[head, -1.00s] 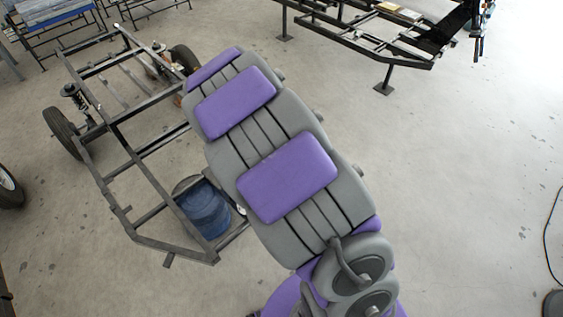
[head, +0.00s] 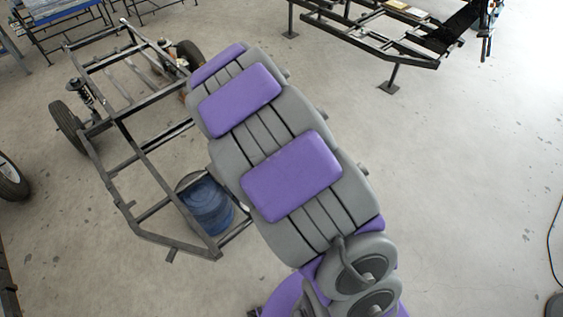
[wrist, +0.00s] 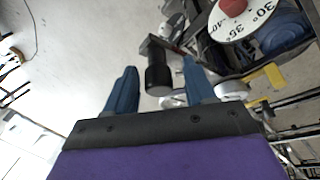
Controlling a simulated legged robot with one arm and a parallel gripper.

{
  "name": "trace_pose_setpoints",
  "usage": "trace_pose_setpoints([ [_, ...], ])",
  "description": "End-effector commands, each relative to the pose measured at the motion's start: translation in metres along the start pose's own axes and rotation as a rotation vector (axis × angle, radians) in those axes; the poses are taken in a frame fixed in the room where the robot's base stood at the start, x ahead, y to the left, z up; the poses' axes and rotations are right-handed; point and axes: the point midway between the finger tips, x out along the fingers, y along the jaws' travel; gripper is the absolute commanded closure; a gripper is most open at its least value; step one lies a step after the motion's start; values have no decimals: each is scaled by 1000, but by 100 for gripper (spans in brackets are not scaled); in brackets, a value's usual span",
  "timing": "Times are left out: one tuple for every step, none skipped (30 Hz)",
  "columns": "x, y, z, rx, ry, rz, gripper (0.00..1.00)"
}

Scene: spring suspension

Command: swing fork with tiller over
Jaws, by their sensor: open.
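My gripper (wrist: 159,66) shows in the wrist view with two blue fingers spread apart. A short black cylindrical grip (wrist: 158,76) on a dark bar lies between the fingers in the picture, with gaps on both sides. I take it to be the tiller's handle, but cannot tell how deep between the fingers it is. A white dial (wrist: 246,24) with degree marks and a red knob (wrist: 233,7) is at the upper right. I cannot make out the fork clearly. My gripper does not show in the head view.
A dark chassis frame (head: 126,151) with wheels and springs stands at the left in the head view, a blue drum (head: 207,207) at its near end. Another frame (head: 370,40) stands on stands at the top right. The floor at right is mostly clear.

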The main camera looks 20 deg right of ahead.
Motion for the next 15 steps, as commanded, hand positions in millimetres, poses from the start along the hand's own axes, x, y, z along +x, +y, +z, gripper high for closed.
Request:
trace_pose_setpoints([
  [-5, 0, -1, 0, 2, -1, 46],
  [-9, 0, -1, 0, 3, -1, 46],
  [-14, 0, -1, 0, 3, -1, 46],
  [-20, 0, 0, 0, 2, 0, 46],
  [-25, 0, 0, -1, 1, 0, 46],
  [-34, 0, 0, -1, 2, -1, 46],
  [-40, 0, -1, 0, 4, -1, 46],
  [-48, 0, -1, 0, 5, -2, 46],
  [-57, 0, -1, 0, 5, -2, 46],
  [-64, 0, -1, 0, 5, -1, 46],
  [-71, 0, -1, 0, 6, -2, 46],
  [-80, -1, -2, 0, 8, -3, 46],
  [-87, -1, -2, 0, 7, -3, 46],
  [-93, -1, -2, 0, 5, -2, 46],
  [-102, -1, -2, 0, 4, -1, 46],
])
